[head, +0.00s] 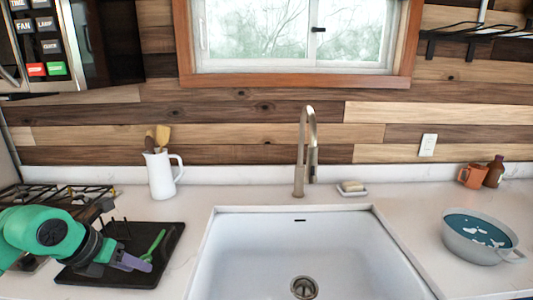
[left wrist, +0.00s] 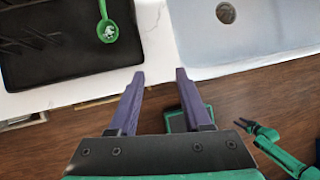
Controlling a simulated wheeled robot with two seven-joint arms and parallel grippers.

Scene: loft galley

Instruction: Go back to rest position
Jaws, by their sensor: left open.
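My left gripper (head: 135,262) comes in from the left in the head view, over the front right part of the black drying tray (head: 75,276). Its purple fingers (left wrist: 160,75) are apart with nothing between them in the left wrist view. A green spoon (head: 154,243) lies on the tray close to the gripper; its bowl (left wrist: 108,31) also shows in the left wrist view. My right gripper (left wrist: 250,127) shows small and dark at the lower right of the left wrist view, out over the floor, and its jaw gap is unclear.
The white sink (head: 300,245) is right of the tray, with a tap (head: 300,170) behind it. A white jug (head: 160,174) with utensils stands behind the tray. A stove (head: 60,198) is at left. A pot (head: 480,238) stands on the right counter. Wooden floor (left wrist: 120,145) lies below.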

